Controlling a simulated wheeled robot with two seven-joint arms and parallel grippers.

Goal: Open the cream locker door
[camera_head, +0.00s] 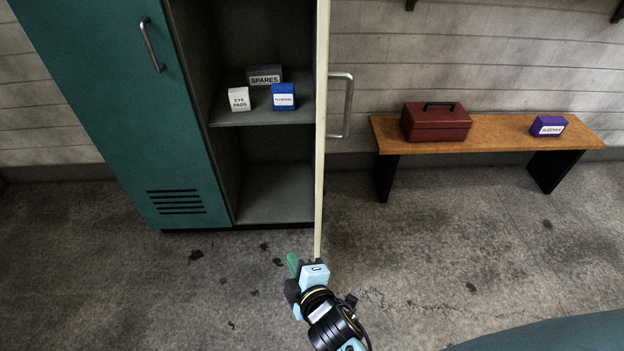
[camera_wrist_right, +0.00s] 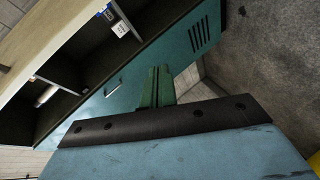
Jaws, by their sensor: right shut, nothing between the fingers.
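The cream locker door (camera_head: 320,130) stands wide open, seen almost edge-on in the head view. Its grey bar handle (camera_head: 347,105) sticks out on the right side. The open locker compartment (camera_head: 275,192) shows to the left of the door, with its shelf inside. In the right wrist view the cream door (camera_wrist_right: 50,35) fills the upper left. My right gripper (camera_head: 293,264) is at the door's lower end in the picture, its green fingers closed together and empty. They also show in the wrist view (camera_wrist_right: 158,88). I cannot tell whether it touches the door. My left gripper is out of view.
A teal locker door (camera_head: 125,110) is closed at the left. The shelf holds a SPARES box (camera_head: 265,75), a white box (camera_head: 239,99) and a blue box (camera_head: 283,96). A wooden bench (camera_head: 490,138) bears a red toolbox (camera_head: 436,122) and a purple box (camera_head: 548,126). Floor in front is clear.

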